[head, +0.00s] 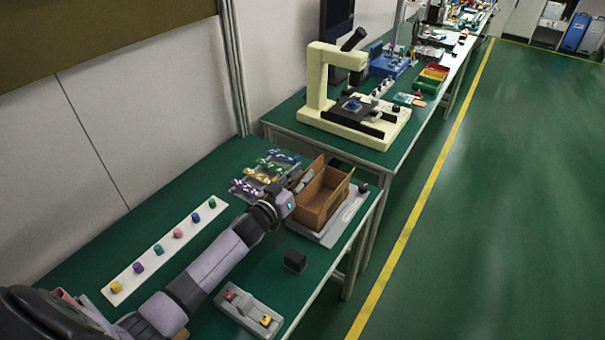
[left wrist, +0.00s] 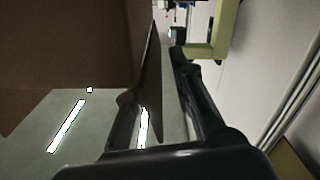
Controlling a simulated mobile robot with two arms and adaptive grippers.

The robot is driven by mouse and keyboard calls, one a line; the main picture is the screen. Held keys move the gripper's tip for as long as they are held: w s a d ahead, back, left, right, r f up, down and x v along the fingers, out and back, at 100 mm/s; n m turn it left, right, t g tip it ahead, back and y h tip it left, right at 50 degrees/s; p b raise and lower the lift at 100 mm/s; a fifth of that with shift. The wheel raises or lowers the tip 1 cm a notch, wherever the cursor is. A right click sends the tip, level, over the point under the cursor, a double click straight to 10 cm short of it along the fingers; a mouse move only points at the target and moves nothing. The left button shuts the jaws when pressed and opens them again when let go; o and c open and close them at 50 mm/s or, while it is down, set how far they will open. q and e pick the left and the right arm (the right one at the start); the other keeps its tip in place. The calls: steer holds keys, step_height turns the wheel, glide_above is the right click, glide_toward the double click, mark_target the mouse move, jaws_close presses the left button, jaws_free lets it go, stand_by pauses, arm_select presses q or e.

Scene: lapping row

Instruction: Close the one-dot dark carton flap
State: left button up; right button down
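An open brown cardboard carton (head: 322,205) stands on a grey base plate (head: 349,217) near the right edge of the near green table. Its flaps stand up; I cannot make out any dot marks on them. My left gripper (head: 302,181) is at the carton's left side, partly hidden behind its own arm. In the left wrist view its two fingers (left wrist: 157,78) are apart. A dark brown flap edge (left wrist: 151,62) runs between them, close to the left finger; I cannot tell whether they touch. The carton wall (left wrist: 70,45) fills the upper left there. My right gripper is not in view.
A white strip with several coloured knobs (head: 178,233) lies at left. A black block (head: 295,261) and a grey control box (head: 248,310) are nearer. A cream microscope (head: 318,85) stands on the farther table.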

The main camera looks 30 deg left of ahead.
arm_select(q)
steer(key=shift+w+d, duration=0.1)
steer(key=shift+w, duration=0.3)
jaws_close()
stand_by(0.4)
